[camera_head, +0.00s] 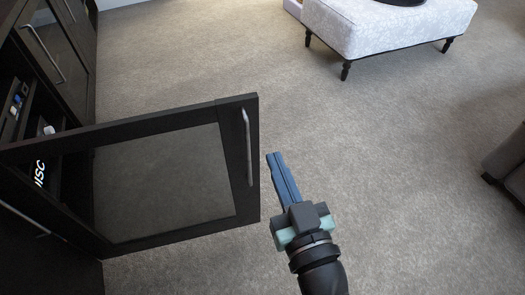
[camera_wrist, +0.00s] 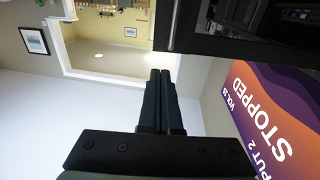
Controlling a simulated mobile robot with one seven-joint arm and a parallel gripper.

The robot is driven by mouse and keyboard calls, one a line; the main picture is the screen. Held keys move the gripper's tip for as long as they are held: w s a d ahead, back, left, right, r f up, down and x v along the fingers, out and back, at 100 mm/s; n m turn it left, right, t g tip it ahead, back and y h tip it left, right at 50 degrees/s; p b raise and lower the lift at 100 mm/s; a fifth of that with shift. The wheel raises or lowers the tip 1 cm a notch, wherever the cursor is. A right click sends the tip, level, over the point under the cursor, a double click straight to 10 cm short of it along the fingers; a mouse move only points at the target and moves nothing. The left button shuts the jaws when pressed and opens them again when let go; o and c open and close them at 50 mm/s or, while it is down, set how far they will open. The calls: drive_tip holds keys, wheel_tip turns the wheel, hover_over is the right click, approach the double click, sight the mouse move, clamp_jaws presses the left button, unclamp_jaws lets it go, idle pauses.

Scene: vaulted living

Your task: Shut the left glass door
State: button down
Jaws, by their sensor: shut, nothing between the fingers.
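The left glass door (camera_head: 165,170) stands swung open from the dark cabinet at the left of the head view. It has a dark frame, a glass pane and a silver bar handle (camera_head: 247,147) near its free edge. My gripper (camera_head: 270,157) is just right of that free edge, with its fingers together and empty. In the wrist view the shut fingers (camera_wrist: 160,75) point up the picture, and a dark edge with a metal bar (camera_wrist: 173,25) shows beside their tips; I cannot tell if they touch it.
The dark cabinet (camera_head: 15,60) has open shelves with small items behind the door. A pale ottoman (camera_head: 385,25) stands at the top right, and a dark seat (camera_head: 508,165) is at the right edge. The carpet between is clear. A screen (camera_wrist: 265,110) shows in the wrist view.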

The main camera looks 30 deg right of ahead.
drive_tip(key=b, duration=0.1)
approach(258, 119)
drive_tip(key=w, duration=0.4)
drive_tip(key=w+d, duration=0.1)
drive_tip(key=w, duration=0.1)
drive_tip(key=shift+w+r+b, duration=0.25)
drive_tip(key=shift+w+b, duration=0.1)
drive_tip(key=shift+w, duration=0.05)
drive_tip(key=shift+w, duration=0.1)
